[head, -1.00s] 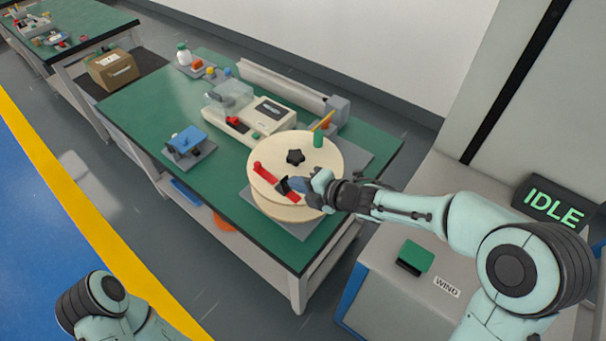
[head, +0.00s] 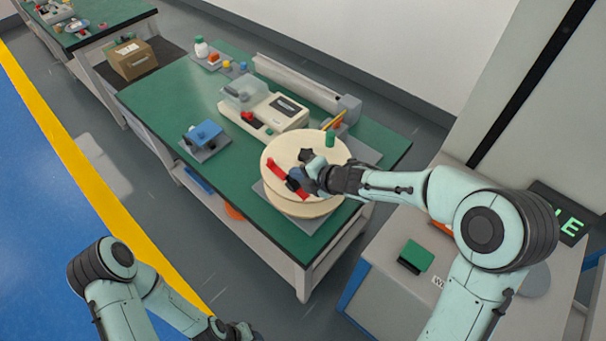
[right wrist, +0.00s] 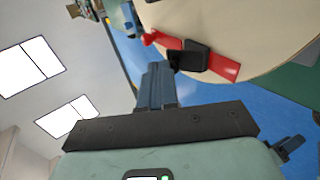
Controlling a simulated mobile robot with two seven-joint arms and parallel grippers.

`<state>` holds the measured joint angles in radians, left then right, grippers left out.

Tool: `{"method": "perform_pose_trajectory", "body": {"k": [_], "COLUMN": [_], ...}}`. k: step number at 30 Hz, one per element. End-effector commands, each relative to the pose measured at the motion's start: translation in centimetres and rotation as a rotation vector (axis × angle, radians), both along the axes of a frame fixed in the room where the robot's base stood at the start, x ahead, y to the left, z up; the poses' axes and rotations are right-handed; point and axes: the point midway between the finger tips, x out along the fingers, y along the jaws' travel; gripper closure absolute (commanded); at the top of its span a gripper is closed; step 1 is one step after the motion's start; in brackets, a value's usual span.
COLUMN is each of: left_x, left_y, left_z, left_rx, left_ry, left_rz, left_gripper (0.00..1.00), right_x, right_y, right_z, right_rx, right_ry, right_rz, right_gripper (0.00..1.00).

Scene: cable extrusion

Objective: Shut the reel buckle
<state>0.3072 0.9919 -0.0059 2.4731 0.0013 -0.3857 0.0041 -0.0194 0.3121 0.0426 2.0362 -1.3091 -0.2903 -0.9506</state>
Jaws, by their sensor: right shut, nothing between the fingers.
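The cream reel (head: 283,153) lies flat at the near right corner of the green table; its edge also fills the upper right of the right wrist view (right wrist: 265,30). A red strap (head: 274,165) runs over its top face. The black buckle (right wrist: 193,58) sits on the strap (right wrist: 228,70); I cannot tell whether it is latched. My right gripper (head: 296,175) is over the reel beside the buckle, its blue-grey fingers (right wrist: 156,82) shut and empty. They partly hide the buckle in the head view. My left gripper (head: 228,329) is at the bottom edge, its fingers unclear.
A cream machine with a clear cover (head: 265,112) stands behind the reel. A blue fixture (head: 206,137) is to the left on the table (head: 160,105). A green block (head: 416,256) lies on the grey cabinet at right. The floor in front of the table is clear.

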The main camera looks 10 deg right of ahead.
Motion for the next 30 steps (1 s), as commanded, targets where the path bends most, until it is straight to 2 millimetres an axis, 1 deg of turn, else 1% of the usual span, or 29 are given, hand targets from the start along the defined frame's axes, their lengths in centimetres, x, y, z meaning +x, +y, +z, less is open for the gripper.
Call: {"method": "perform_pose_trajectory", "body": {"k": [9, 15, 30], "left_x": [-0.1, -0.2, -0.2], "left_y": [0.0, 0.0, 0.0], "left_z": [-0.1, -0.2, -0.2], "left_rx": [0.000, 0.000, 0.001], "left_ry": [0.001, 0.002, 0.002], "left_rz": [0.000, 0.000, 0.000], "left_gripper": [0.53, 0.53, 0.53], "right_x": [1.3, 1.9, 1.9], "right_y": [1.1, 1.5, 1.5], "right_z": [-0.4, -0.7, -0.7], "right_rx": [0.000, 0.000, 0.000], "right_ry": [0.000, 0.000, 0.000], "right_rz": [0.001, 0.001, 0.001], "right_gripper": [1.00, 1.00, 1.00]}}
